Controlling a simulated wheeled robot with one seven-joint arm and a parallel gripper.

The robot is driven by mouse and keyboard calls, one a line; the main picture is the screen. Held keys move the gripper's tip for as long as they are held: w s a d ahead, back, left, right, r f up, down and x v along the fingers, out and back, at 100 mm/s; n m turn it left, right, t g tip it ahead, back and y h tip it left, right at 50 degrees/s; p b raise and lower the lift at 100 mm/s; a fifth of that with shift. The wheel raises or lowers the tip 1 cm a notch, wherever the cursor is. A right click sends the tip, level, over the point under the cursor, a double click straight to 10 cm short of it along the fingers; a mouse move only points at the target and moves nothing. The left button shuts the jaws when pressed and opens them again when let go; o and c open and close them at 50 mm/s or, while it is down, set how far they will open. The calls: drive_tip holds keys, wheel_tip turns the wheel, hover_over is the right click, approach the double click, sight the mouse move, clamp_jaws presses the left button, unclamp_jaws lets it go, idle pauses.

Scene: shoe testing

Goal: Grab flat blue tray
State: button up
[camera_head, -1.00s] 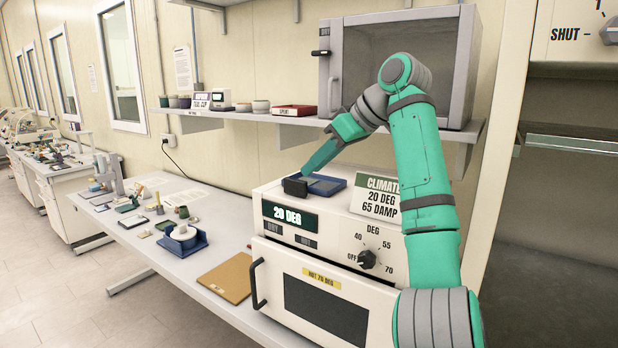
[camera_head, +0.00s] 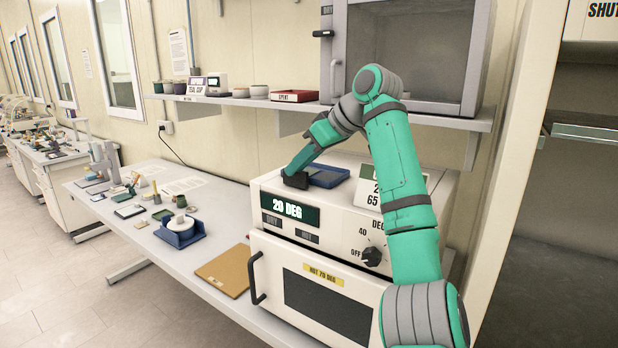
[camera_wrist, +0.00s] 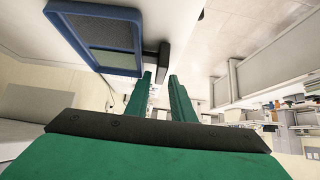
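The flat blue tray (camera_head: 328,180) lies on top of the white oven-like unit, with a greyish panel inside its rim. In the wrist view the tray (camera_wrist: 84,16) is at the upper left, with a dark block (camera_wrist: 163,58) at its near side. In the head view this block (camera_head: 296,181) is at the tray's left end. My gripper (camera_head: 291,172) reaches down to the block from above. In the wrist view my gripper (camera_wrist: 161,75) is open, its green fingers apart, with the block at or between the tips. I cannot tell whether they touch it.
The white unit (camera_head: 268,247) has a display, knob and door handle. A climate sign (camera_head: 368,192) stands right of the tray. A shelf (camera_head: 230,101) with cups, a red tray (camera_head: 293,96) and a grey cabinet (camera_head: 410,50) hangs above. A brown board (camera_head: 224,271) lies on the bench.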

drive_tip(key=x, duration=0.3)
drive_tip(key=shift+w+a+f, duration=0.2)
drive_tip(key=shift+c, duration=0.6)
clamp_jaws()
drive_tip(key=shift+w+a, duration=0.1)
drive_tip(key=shift+w, duration=0.05)
